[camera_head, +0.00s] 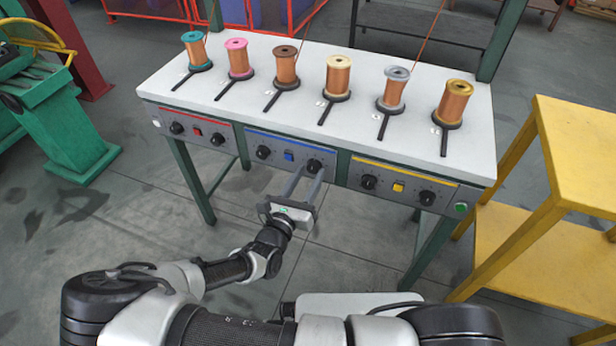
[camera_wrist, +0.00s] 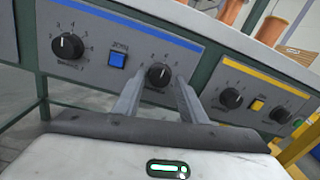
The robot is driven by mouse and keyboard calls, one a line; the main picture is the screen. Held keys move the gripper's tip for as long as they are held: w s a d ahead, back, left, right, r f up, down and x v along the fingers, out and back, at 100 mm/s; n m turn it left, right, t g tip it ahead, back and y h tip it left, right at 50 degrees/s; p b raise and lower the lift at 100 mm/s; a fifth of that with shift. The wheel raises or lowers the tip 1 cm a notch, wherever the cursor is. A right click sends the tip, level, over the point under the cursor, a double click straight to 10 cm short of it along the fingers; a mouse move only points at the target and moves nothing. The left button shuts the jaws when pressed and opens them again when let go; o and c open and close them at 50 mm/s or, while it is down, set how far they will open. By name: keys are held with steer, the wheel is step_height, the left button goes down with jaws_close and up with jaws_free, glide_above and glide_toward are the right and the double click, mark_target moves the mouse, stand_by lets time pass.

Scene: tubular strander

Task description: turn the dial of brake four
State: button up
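The blue-topped panel on the bench front has two black dials with a blue square button between them. Its right dial (camera_head: 314,165), the fourth from the left along the bench, also shows in the wrist view (camera_wrist: 158,74) with a white pointer line near the top of its scale. My gripper (camera_head: 307,171) is in front of this dial, with its two fingers apart. In the wrist view the fingertips (camera_wrist: 159,82) are to either side of the dial's lower part. I cannot tell whether they touch it. The panel's left dial (camera_wrist: 67,46) is clear of my gripper.
A red panel (camera_head: 197,132) is to the left and a yellow panel (camera_head: 398,187) to the right, each with two dials. Several spools stand on the white bench top (camera_head: 300,110). A yellow stand (camera_head: 575,135) is at the right, a green machine (camera_head: 65,130) at the left.

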steer(key=c, duration=0.7)
steer(key=shift+c, duration=0.2)
steer(key=shift+r+p, duration=0.1)
steer(key=shift+p, duration=0.2)
steer(key=shift+r+n+p, duration=0.1)
steer(key=shift+n+p, duration=0.75)
steer(key=shift+n, duration=0.25)
steer(key=n+p, duration=0.3)
steer(key=n, duration=0.2)
steer(key=shift+d, duration=0.1)
steer(key=n+p, duration=0.1)
steer(key=n, duration=0.4)
steer(key=shift+t, duration=0.3)
steer(key=shift+f+n+y, duration=0.2)
steer(key=shift+n+y, duration=0.1)
steer(key=shift+n, duration=1.6)
